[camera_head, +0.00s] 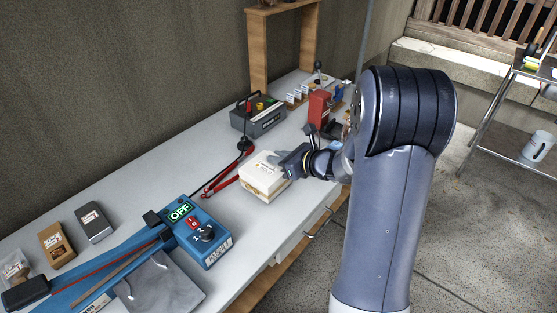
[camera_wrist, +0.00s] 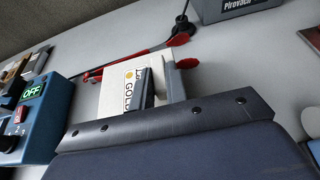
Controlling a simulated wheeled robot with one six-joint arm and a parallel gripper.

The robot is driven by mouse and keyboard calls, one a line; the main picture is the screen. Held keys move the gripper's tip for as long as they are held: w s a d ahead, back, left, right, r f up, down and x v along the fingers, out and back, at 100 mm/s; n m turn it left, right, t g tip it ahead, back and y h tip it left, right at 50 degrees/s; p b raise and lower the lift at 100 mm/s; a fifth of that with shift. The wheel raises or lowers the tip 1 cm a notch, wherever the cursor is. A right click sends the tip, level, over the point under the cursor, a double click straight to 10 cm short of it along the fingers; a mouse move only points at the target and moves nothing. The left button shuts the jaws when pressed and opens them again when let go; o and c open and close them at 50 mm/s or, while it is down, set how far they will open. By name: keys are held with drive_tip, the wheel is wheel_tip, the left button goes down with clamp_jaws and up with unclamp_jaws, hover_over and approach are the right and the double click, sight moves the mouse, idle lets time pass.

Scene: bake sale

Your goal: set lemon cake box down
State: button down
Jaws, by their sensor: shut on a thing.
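The lemon cake box (camera_head: 262,180) is a white carton with a gold-brown band, near the middle of the grey table (camera_head: 150,170) in the head view. My gripper (camera_head: 284,162) reaches in from the right and is shut on the box. In the wrist view the box (camera_wrist: 128,78) shows a label with a yellow dot and partly readable "GOLD" lettering, with a dark finger (camera_wrist: 148,90) against it. The box looks about level, at or just above the tabletop; I cannot tell whether it touches. Its underside is hidden.
A blue device with an "OFF" sign (camera_head: 181,210) stands left of the box. Red-handled tongs (camera_head: 222,187) lie close behind-left. A grey control box (camera_head: 257,118) and a red machine (camera_head: 319,106) stand farther back. The table's front edge is close to the box.

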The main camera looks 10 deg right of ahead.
drive_tip(key=shift+f, duration=0.2)
drive_tip(key=shift+f, duration=0.15)
drive_tip(key=c, duration=1.4)
unclamp_jaws()
drive_tip(key=shift+r, duration=0.25)
drive_tip(key=shift+s+d+r, duration=0.1)
drive_tip(key=shift+s+d, duration=0.05)
drive_tip(key=shift+s, duration=0.05)
drive_tip(key=v, duration=1.1)
drive_tip(key=shift+s, duration=0.25)
drive_tip(key=shift+d, duration=0.15)
